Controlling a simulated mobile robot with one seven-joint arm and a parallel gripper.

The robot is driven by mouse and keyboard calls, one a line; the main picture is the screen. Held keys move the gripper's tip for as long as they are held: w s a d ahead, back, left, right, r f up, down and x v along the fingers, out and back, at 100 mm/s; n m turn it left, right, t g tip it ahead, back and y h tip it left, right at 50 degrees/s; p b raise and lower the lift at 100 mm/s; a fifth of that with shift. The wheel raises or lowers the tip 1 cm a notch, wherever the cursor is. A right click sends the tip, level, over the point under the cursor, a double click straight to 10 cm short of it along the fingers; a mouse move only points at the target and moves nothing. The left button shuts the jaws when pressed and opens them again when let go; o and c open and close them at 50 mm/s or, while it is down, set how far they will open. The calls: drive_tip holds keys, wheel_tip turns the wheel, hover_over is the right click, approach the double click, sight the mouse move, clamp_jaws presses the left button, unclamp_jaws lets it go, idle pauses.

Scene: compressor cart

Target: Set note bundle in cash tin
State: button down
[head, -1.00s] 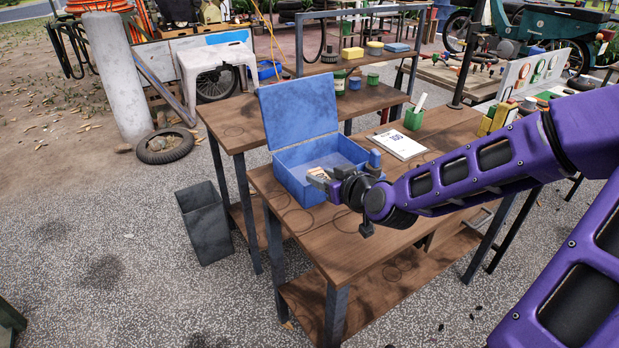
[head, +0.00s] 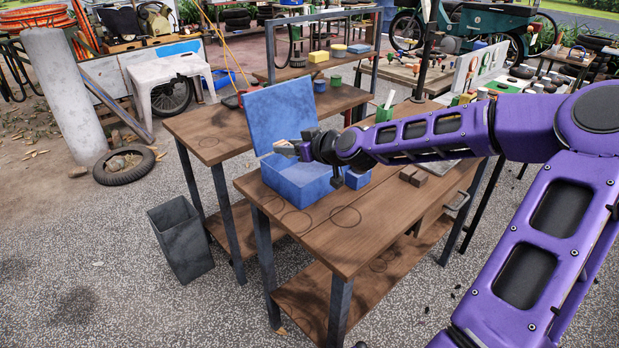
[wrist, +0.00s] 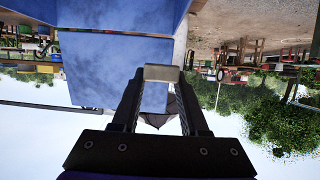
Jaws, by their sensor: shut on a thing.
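The blue cash tin (head: 303,190) stands on the wooden workbench with its lid (head: 283,113) raised open at the back. My gripper (head: 285,149) is above the tin, in front of the lid in the head view. It is shut on the pale note bundle (wrist: 161,72), which sits between the fingertips in the wrist view. The bundle is small and partly hidden by the fingers in the head view. The blue lid also fills the upper left of the wrist view (wrist: 120,65). My gripper and arm hide part of the tin's opening.
The wooden bench top (head: 330,240) is clear in front of the tin. Brown blocks (head: 414,175) lie to its right under my arm. A green cup (head: 384,113) stands behind. A grey bin (head: 181,240) stands on the ground at left.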

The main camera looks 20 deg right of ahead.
drive_tip(key=shift+w+d+f+b, duration=0.35)
drive_tip(key=shift+d+f, duration=0.1)
drive_tip(key=shift+f, duration=1.15)
drive_tip(key=shift+w+d+f+b, duration=0.2)
drive_tip(key=shift+w+d+f, duration=0.2)
drive_tip(key=shift+f, duration=1.15)
drive_tip(key=shift+w+d+f+b, duration=0.3)
drive_tip(key=shift+d+f, duration=0.15)
drive_tip(key=shift+f, duration=1.15)
drive_tip(key=shift+s+f+b, duration=0.15)
drive_tip(key=shift+f+b, duration=0.5)
drive_tip(key=shift+c, duration=2.1)
unclamp_jaws()
drive_tip(key=shift+f, duration=0.1)
drive_tip(key=shift+a+r+p, duration=0.1)
drive_tip(key=shift+r+p, duration=0.4)
drive_tip(key=shift+p, duration=0.1)
drive_tip(key=p+v, duration=0.1)
drive_tip(key=v, duration=1.1)
drive_tip(key=shift+d+r+p, duration=0.3)
drive_tip(key=shift+w, duration=0.25)
